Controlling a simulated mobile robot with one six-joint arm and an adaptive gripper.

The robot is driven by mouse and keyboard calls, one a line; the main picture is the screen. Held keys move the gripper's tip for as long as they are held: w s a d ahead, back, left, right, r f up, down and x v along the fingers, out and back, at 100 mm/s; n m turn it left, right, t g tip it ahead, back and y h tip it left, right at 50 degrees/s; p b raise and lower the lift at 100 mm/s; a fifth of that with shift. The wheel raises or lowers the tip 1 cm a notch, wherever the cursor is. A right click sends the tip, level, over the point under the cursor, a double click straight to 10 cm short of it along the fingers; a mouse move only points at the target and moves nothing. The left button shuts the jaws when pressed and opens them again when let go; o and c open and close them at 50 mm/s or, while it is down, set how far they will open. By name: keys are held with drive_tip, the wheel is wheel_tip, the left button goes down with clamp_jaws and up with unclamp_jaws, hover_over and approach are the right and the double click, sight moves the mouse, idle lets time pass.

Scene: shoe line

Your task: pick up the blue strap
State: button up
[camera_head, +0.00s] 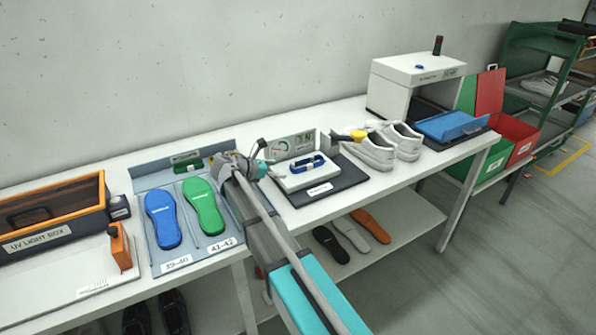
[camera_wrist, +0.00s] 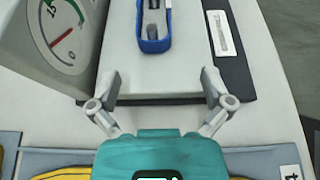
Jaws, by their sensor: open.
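The blue strap (camera_head: 307,163) is a dark blue loop lying on a white block on the dark pad (camera_head: 340,185), in front of a panel with a dial. In the wrist view the strap (camera_wrist: 154,45) is at the top centre, ahead of the fingers, and its far end is cut off by the picture edge. My gripper (camera_wrist: 160,85) is open and empty, its two fingers apart over the near part of the white block, with the strap roughly in line between them. In the head view my gripper (camera_head: 262,170) is left of the strap, apart from it.
Blue (camera_head: 163,219) and green (camera_head: 204,206) insoles lie in a tray to the left. The dial panel (camera_wrist: 60,35) stands close to the left finger in the wrist view.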

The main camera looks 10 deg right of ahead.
sight(291, 168)
drive_tip(key=shift+d, duration=0.1)
idle(0.3)
drive_tip(key=shift+w+b+x, duration=0.2)
drive_tip(key=shift+b+x, duration=0.25)
drive_tip(key=shift+x, duration=0.85)
drive_tip(key=shift+w+b+x, duration=0.15)
drive_tip(key=shift+b+x, duration=0.25)
drive_tip(key=shift+x, duration=0.9)
drive_tip(key=shift+r, duration=0.1)
drive_tip(key=c, duration=1.3)
drive_tip(key=shift+r, duration=0.1)
drive_tip(key=shift+c, duration=0.2)
wheel_tip(291, 168, up, 18)
drive_tip(key=p, duration=1.8)
